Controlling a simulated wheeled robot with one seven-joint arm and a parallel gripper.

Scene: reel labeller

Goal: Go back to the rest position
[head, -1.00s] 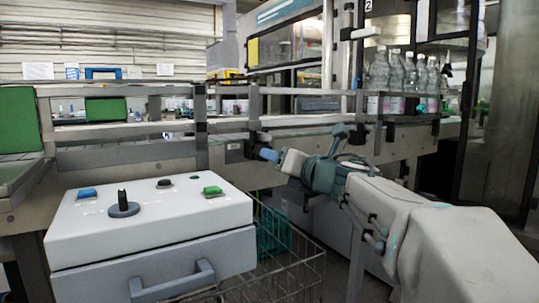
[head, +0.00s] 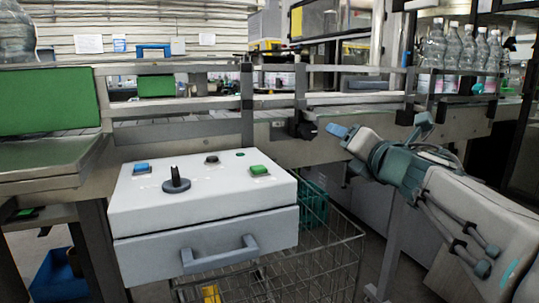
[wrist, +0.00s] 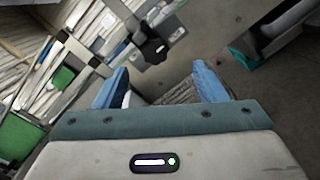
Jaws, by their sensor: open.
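My gripper (head: 342,132) is at the end of my arm, right of centre in the head view, in front of the machine's side rail. In the wrist view its two blue fingertips (wrist: 158,88) are spread apart with nothing between them. The gripper is open and empty. It is to the right of the white control box (head: 205,190) and apart from it. The box has a blue button (head: 141,168), a black knob (head: 175,180) and a green button (head: 259,170) on top.
A wire basket (head: 320,255) with a green crate (head: 312,203) stands below and beside the box. Several clear bottles (head: 455,52) stand on the conveyor at the right. A metal rail (head: 180,103) runs behind the box. A blue bin (head: 62,275) is on the floor at left.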

